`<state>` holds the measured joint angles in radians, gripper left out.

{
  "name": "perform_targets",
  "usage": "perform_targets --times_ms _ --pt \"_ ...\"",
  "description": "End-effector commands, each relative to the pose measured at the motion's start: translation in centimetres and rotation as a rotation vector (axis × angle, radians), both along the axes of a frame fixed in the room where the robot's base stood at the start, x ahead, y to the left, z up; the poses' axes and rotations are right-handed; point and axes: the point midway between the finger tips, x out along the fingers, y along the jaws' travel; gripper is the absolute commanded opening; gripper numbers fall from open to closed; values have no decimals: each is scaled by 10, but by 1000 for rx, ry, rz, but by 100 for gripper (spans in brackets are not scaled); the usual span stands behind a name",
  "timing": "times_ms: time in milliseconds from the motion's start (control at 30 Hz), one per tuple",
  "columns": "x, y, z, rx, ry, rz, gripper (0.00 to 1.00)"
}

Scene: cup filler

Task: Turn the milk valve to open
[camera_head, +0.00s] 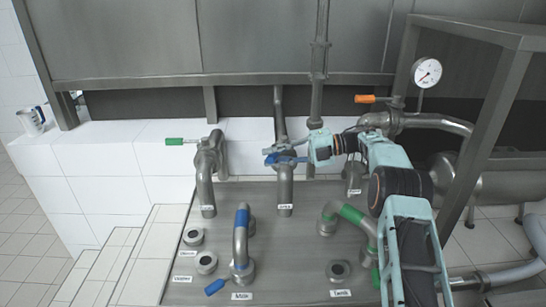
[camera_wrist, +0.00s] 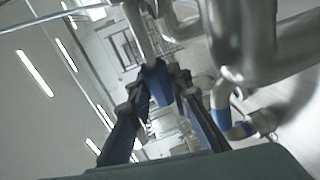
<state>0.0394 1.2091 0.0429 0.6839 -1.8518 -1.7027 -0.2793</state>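The middle valve, on the upright grey pipe (camera_head: 285,185), has a blue handle (camera_wrist: 155,78); the pipe's small label is too blurred for me to read. My gripper (camera_head: 284,157) reaches in from the right at this handle, its dark blue fingers overlapping the handle in the head view. In the wrist view my gripper's fingers (camera_wrist: 160,92) converge on the blue handle from both sides and appear shut on it. Part of the handle is hidden by the fingers.
A green-handled valve (camera_head: 190,141) stands left, an orange-handled one (camera_head: 372,98) right, near a pressure gauge (camera_head: 426,72). A blue-banded bent pipe (camera_head: 241,225) and a green-banded one (camera_head: 350,214) rise from the grey plate (camera_head: 290,262). A mug (camera_head: 32,120) sits far left.

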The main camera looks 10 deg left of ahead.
Motion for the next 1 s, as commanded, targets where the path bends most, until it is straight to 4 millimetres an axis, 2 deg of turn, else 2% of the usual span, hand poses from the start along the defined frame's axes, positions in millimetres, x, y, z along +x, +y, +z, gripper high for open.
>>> perform_targets --times_ms 33,167,500,867,1000 --pt "1 0 0 0 0 -2 22" --pt "1 0 0 0 0 -2 37" --pt "1 -3 1 0 -1 -2 37" --pt "11 -52 9 -1 -3 -3 37" --pt "13 -61 11 2 -2 -3 37"
